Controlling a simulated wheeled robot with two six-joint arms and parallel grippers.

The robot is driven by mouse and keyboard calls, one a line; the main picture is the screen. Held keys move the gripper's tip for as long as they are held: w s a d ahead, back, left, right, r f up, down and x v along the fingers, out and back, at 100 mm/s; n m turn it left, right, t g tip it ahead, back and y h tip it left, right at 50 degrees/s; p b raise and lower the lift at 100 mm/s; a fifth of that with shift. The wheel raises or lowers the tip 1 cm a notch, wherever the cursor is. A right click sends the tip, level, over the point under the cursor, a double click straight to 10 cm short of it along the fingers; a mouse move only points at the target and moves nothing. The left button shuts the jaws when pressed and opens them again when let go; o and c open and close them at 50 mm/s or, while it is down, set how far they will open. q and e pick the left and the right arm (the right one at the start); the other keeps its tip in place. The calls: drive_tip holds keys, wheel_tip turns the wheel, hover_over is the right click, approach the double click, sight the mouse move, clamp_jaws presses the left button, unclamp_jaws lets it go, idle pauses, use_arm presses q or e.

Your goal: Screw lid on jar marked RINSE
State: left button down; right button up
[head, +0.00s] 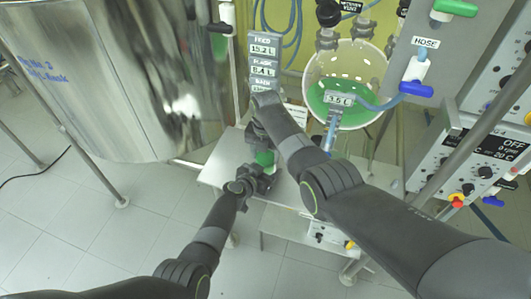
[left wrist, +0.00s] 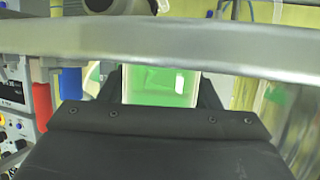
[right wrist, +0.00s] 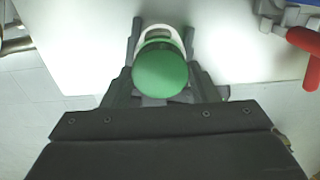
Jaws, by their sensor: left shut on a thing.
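The jar (left wrist: 160,87) is clear and holds green liquid. In the left wrist view it stands between the fingers of my left gripper (head: 262,180), which is shut on it. My right gripper (head: 262,142) is directly above the left one, pointing down. In the right wrist view a round green lid (right wrist: 160,68) lies between its two fingers, with a pale ring behind the lid. I cannot tell whether the fingers touch the lid, or how it sits on the jar. The jar's marking is not readable.
A white table (head: 215,172) lies under the grippers. A steel vessel (head: 150,75) stands at the left. A glass vessel with green liquid (head: 343,85) hangs behind, and control boxes (head: 470,150) stand at the right. A red-handled part (right wrist: 305,45) shows in the right wrist view.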

drive_tip(key=c, duration=0.5)
drive_tip(key=m, duration=0.5)
drive_tip(key=shift+m, duration=0.3)
drive_tip(key=m, duration=0.4)
drive_tip(key=o, duration=1)
drive_tip(key=shift+o, duration=0.2)
drive_tip(key=shift+r, duration=2.25)
